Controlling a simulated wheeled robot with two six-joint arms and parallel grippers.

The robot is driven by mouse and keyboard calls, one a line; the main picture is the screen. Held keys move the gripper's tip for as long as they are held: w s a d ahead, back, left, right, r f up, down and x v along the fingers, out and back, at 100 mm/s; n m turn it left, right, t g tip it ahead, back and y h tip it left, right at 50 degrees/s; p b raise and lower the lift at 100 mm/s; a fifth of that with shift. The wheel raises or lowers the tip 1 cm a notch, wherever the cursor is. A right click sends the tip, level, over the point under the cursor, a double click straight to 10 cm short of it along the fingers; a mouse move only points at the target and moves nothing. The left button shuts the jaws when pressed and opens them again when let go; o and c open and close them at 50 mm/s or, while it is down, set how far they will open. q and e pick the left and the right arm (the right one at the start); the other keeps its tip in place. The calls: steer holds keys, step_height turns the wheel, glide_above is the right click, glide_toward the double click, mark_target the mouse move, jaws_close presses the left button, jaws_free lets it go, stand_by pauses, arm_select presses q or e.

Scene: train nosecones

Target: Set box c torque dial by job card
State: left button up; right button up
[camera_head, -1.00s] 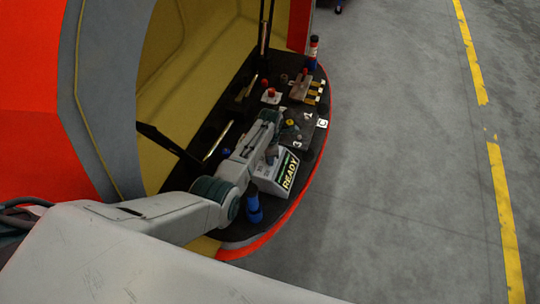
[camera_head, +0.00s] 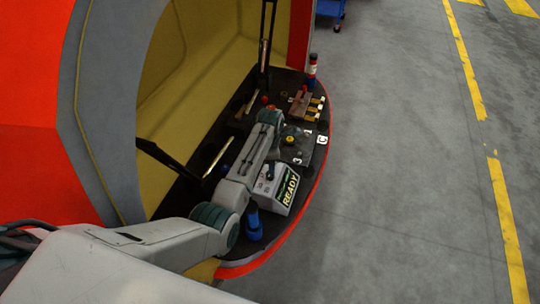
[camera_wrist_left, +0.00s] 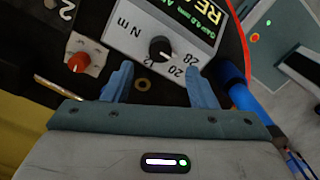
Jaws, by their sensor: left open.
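The light grey box with a green-and-white READY display (camera_head: 287,190) stands on the black curved bench in the head view. It fills the top of the left wrist view (camera_wrist_left: 125,40). Its black round dial (camera_wrist_left: 160,48) has a white mark and sits among the numbers 12, 20 and 28 and "N m". My left gripper (camera_wrist_left: 158,78) is open and empty, its two blue fingers apart just short of the dial, not touching it. A white C label (camera_head: 321,139) lies farther along the bench. I cannot make out a job card.
A blue cylinder (camera_wrist_left: 232,85) stands close to the right finger. Open floor (camera_head: 410,200) lies right of the bench.

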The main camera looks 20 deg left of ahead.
arm_select(q)
steer(key=shift+r+b, duration=0.35)
steer(key=shift+r, duration=1.6)
